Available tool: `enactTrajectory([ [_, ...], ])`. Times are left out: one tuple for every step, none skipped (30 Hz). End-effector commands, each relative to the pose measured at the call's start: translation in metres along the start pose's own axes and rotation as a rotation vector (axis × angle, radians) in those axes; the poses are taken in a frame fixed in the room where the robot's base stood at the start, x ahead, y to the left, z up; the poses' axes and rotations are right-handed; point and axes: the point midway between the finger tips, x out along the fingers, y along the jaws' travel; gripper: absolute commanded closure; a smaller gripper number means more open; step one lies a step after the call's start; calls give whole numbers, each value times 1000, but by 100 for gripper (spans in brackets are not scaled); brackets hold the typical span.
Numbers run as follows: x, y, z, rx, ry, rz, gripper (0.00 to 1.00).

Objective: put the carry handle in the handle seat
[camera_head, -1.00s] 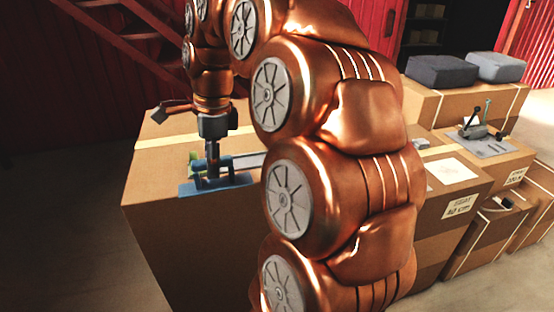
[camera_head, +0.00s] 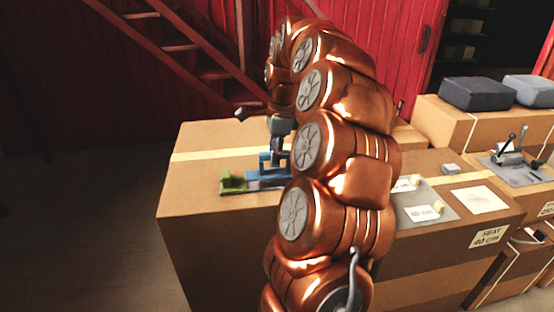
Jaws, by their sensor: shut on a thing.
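My gripper (camera_head: 279,151) points down over the top of the large cardboard box on the left and is shut on a small blue piece (camera_head: 266,160), which looks like the carry handle. The blue piece is right at a low fixture with a green block (camera_head: 232,181) at its left end and blue parts (camera_head: 265,175) beside it. The handle seat cannot be told apart from these parts. My arm hides the right end of the fixture. I cannot tell whether the handle touches the seat or hangs just above it.
The large cardboard box (camera_head: 200,215) has free room on its left and front top. Lower boxes to the right carry a grey plate with a white label (camera_head: 422,213), a white sheet (camera_head: 479,199) and a grey plate with levers (camera_head: 520,170).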

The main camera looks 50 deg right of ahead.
Motion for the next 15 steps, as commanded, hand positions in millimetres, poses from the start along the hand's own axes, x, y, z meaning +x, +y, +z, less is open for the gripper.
enactTrajectory([
  [-2, -5, -2, 1, 0, 0, 100],
  [-2, -7, -4, 1, 1, -1, 100],
  [-1, -9, -6, 0, 1, -1, 100],
  [-1, -11, -6, 0, 1, -1, 100],
  [-1, -12, -7, 0, 1, -1, 100],
  [0, -13, -8, 1, 1, -1, 100],
  [0, -13, -8, 1, 1, -1, 100],
  [0, -13, -8, 1, 1, -1, 100],
  [1, -13, -8, 0, 0, 0, 100],
  [2, -13, -8, 0, 0, 0, 100],
  [4, -12, -8, 0, 0, 1, 100],
  [6, -12, -9, 0, -1, 3, 100],
  [8, -12, -9, 0, -1, 5, 100],
  [11, -11, -9, 0, -1, 5, 100],
  [14, -11, -9, 0, -1, 5, 100],
])
